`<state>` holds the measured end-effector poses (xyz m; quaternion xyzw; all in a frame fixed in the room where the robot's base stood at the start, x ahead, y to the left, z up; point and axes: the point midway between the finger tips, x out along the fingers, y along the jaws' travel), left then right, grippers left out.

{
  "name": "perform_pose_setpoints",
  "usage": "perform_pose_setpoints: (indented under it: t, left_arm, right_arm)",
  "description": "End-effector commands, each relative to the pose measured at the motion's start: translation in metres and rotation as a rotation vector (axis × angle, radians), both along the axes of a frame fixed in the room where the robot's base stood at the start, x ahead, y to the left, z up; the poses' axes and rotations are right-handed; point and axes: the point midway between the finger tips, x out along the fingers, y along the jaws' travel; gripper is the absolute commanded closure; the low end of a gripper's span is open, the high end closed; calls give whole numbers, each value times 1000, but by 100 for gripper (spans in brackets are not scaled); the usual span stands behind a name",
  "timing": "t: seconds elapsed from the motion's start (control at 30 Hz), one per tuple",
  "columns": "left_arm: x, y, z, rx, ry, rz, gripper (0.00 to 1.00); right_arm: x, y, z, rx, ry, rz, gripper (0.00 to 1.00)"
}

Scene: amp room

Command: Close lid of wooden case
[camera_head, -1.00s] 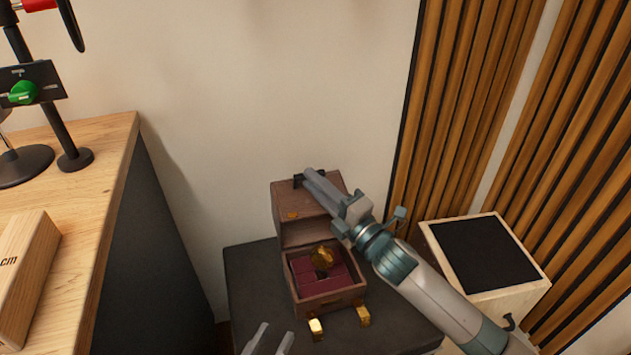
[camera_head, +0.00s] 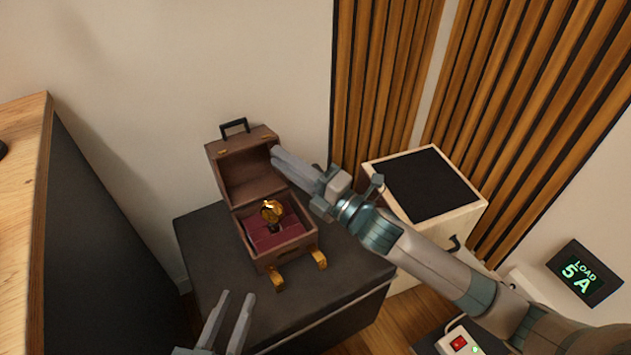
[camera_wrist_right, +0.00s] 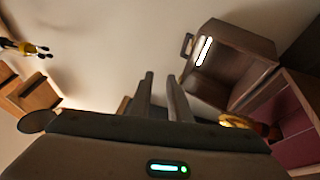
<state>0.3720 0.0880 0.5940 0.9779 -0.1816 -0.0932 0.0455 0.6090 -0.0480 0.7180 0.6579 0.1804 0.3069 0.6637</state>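The wooden case (camera_head: 302,243) stands open on a dark box. Its lid (camera_head: 225,148) is tilted up and back, with a black handle (camera_head: 234,126) on top. A gold object (camera_head: 271,210) stands in its red-lined inside. My right gripper (camera_head: 275,154) is at the lid's right edge, overlapping it in the head view; contact cannot be told. In the right wrist view its fingers (camera_wrist_right: 160,78) are apart with nothing between them, and the lid (camera_wrist_right: 240,65) is to their right. My left gripper (camera_head: 237,296) is open and empty, low in front of the case.
The dark box (camera_head: 200,250) has bare top around the case. A pale wooden cabinet with a black top (camera_head: 425,183) stands to the right, under my right arm. A wall is behind the case. A wooden table (camera_head: 25,200) is at the left.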

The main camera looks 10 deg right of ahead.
Motion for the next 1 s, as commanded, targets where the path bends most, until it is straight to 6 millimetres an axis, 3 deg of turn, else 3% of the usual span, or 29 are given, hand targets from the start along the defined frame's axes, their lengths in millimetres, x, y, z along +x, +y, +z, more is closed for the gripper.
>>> perform_pose_setpoints:
  t: [0.3,0.5,1.0]
  left_arm:
    - [0,4,-7,14,34,4,70]
    - [0,5,-7,14,36,6,70]
    - [-1,2,-8,12,38,2,70]
  right_arm:
    - [-42,-36,-11,-2,4,0,83]
    - [-56,-48,-14,0,4,-1,83]
    - [-61,-53,-15,-1,2,0,83]
